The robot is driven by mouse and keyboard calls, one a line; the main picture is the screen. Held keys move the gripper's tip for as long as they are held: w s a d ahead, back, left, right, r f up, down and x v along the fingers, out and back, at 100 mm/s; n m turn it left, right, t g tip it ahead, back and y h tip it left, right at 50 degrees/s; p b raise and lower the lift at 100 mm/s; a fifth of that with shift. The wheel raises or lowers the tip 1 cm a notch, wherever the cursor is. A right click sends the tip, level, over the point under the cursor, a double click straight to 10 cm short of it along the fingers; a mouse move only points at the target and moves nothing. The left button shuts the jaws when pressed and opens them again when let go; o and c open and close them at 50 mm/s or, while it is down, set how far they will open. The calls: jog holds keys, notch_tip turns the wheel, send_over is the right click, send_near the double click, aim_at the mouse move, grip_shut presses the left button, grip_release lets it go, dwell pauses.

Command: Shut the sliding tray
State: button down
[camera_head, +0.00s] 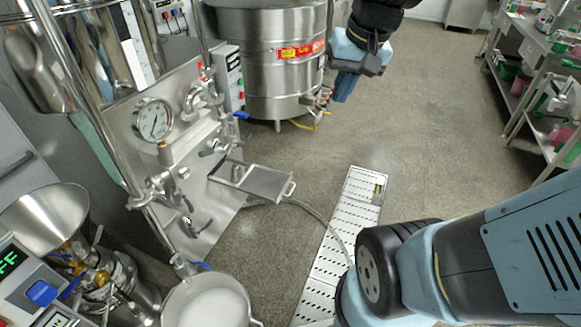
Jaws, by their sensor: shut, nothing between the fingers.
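The sliding tray (268,182) is a shallow metal tray with a loop handle (290,188) on its outer end. It sticks out to the right from the upright steel panel (195,140), so it stands open. My gripper (342,92) hangs at the upper middle, pointing down. It is shut and empty. In the picture it is above and to the right of the tray, well apart from the handle. The tray's inner end at the panel shows only in part.
A pressure gauge (153,119), pipes and valves crowd the panel left of the tray. A steel tank (270,75) stands behind. Shelves (545,80) stand at right. The floor right of the tray is clear, with a drain grate (345,235).

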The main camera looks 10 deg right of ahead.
jog(key=w+d+f+m+g+y, duration=0.2)
jog(key=w+f+m+y, duration=0.3)
jog(key=w+f, duration=0.7)
jog(key=w+d+f+m+g+y, duration=0.1)
jog(key=w+d+f+m+y, duration=0.3)
jog(key=w+f, duration=0.75)
jog(key=d+f+m+t+y, duration=0.1)
jog(key=d+f+m+t, duration=0.3)
jog(key=f, duration=0.8)
jog(key=f+m+t, duration=0.2)
jog(key=f+m, duration=0.3)
jog(key=f, duration=0.8)
jog(key=d+f+m+t+y, duration=0.1)
jog(key=d+f+m+t, duration=0.3)
jog(key=f, duration=0.8)
jog(key=w+a+f, duration=0.1)
jog(key=w+a, duration=0.3)
jog(key=a, duration=0.2)
jog(key=w+a+f+m+g, duration=0.1)
jog(key=w+a, duration=0.2)
jog(key=a, duration=0.3)
jog(key=shift+w+a+f, duration=0.3)
jog(key=shift+w, duration=0.05)
